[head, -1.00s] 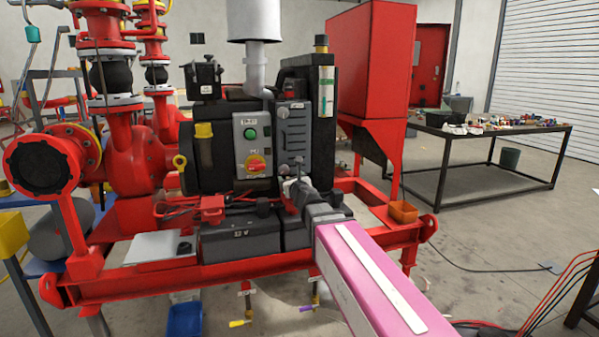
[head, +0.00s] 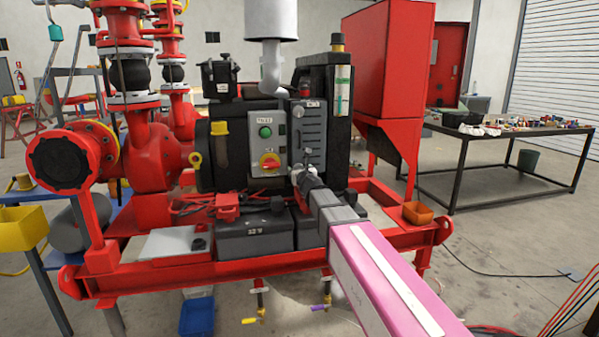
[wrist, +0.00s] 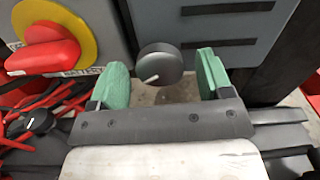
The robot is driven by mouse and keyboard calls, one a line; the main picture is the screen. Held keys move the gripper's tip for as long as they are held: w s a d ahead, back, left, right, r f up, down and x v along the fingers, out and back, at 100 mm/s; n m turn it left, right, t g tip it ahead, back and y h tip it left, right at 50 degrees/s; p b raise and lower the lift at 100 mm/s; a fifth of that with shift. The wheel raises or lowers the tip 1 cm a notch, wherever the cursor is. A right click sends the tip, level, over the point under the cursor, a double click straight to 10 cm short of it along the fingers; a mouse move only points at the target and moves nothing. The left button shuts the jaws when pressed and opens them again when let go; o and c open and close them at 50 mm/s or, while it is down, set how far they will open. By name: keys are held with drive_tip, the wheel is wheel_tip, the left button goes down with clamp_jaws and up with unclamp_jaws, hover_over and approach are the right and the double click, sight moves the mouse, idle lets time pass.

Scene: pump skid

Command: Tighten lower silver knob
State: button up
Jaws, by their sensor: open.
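My gripper (wrist: 163,80) is open, with one green fingertip on each side of the knob. Gaps show on both sides, and the fingers do not appear to touch it. In the head view my gripper (head: 303,170) is at the lower part of the grey control panel (head: 313,122) and largely hides the lower knob. A smaller silver knob (head: 298,111) shows higher on the panel.
A red rotary switch on a yellow disc (head: 269,161) is just left of the panel; it also shows in the wrist view (wrist: 45,45). Red cables (wrist: 60,100) and a black knob (wrist: 35,123) lie at lower left. A black battery (head: 255,235) is below.

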drive_tip(key=c, duration=0.9)
drive_tip(key=shift+n, duration=2.3)
drive_tip(key=shift+c, duration=0.2)
drive_tip(key=o, duration=0.9)
drive_tip(key=shift+o, duration=0.2)
drive_tip(key=v, duration=1)
drive_tip(key=shift+s+d, duration=0.1)
drive_tip(key=shift+s, duration=0.25)
